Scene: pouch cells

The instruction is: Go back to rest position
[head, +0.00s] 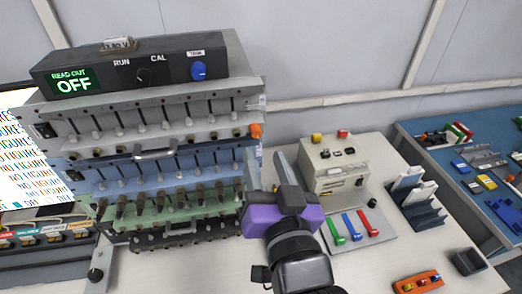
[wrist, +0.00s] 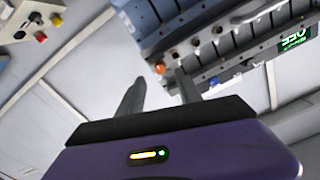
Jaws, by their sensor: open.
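My gripper (head: 266,168) is in the middle of the head view, its purple body just right of the stacked rack of modules (head: 170,130). In the wrist view its two grey fingers (wrist: 157,82) stand apart with nothing seen between them. The gripper is open and empty. In the head view one finger is near the rack's right edge; I cannot tell whether it touches. The top unit (head: 135,70) of the rack reads "OFF" and has a blue knob (head: 199,70).
A beige box (head: 335,168) with coloured buttons stands right of my gripper. A plate with green, blue and red levers (head: 352,228) lies in front of it. A grey slotted holder (head: 415,198) and orange tray (head: 418,282) are further right. A blue bench (head: 455,125) is at far right.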

